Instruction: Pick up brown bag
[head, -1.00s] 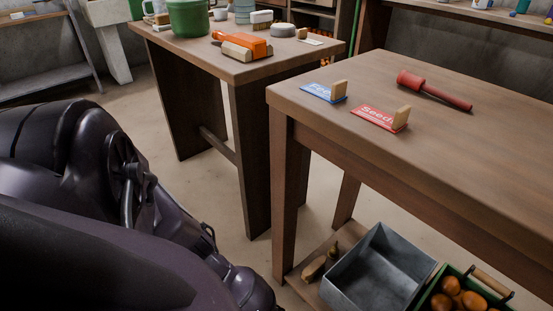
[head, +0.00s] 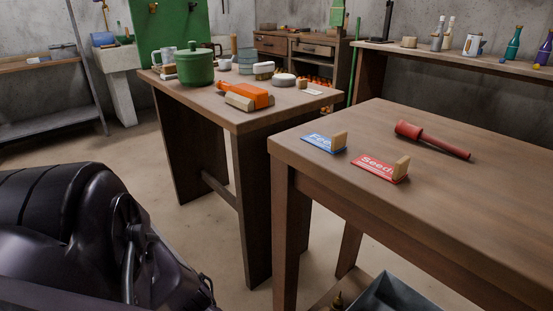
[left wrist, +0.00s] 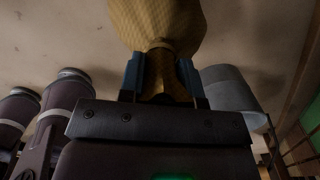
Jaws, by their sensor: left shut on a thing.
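In the left wrist view a brown bag (left wrist: 158,22) with a woven look hangs at the top of the picture. My left gripper (left wrist: 160,75) is shut on its gathered neck, with a blue finger on each side. The lower part of the bag runs out of the picture. In the head view my dark arm fills the lower left; neither the bag nor a gripper shows there. My right gripper is in neither current view.
A wooden table (head: 440,200) at right bears a blue card (head: 320,144), a red "Seeds" card (head: 375,169) and a red mallet (head: 432,139). A second table (head: 200,104) holds a green pot (head: 196,66) and an orange tool (head: 245,94). Bare floor lies between.

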